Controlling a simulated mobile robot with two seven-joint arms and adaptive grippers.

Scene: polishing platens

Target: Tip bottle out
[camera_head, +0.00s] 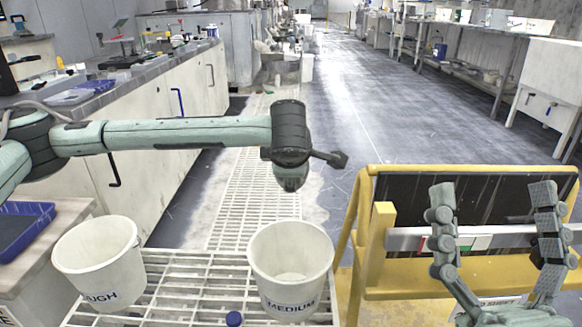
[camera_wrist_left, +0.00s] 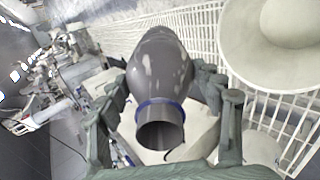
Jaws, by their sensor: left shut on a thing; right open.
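In the left wrist view my left gripper (camera_wrist_left: 164,110) is shut on a grey, white-flecked bottle (camera_wrist_left: 160,65) with a blue ring at its neck. The bottle's open mouth faces the camera. The ROUGH bucket (camera_head: 98,262) stands to the left, and both buckets are white. A white bucket rim (camera_wrist_left: 285,40) shows beside the bottle in the left wrist view; I cannot tell which bucket. My right gripper (camera_head: 494,208) is open and empty.
The buckets stand on a white grating (camera_head: 185,290). A blue-capped thing (camera_head: 234,318) shows at the bottom edge between them. A yellow-framed stand (camera_head: 370,225) is at right, behind my right gripper. Benches (camera_head: 160,90) line the left, and the aisle floor is open.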

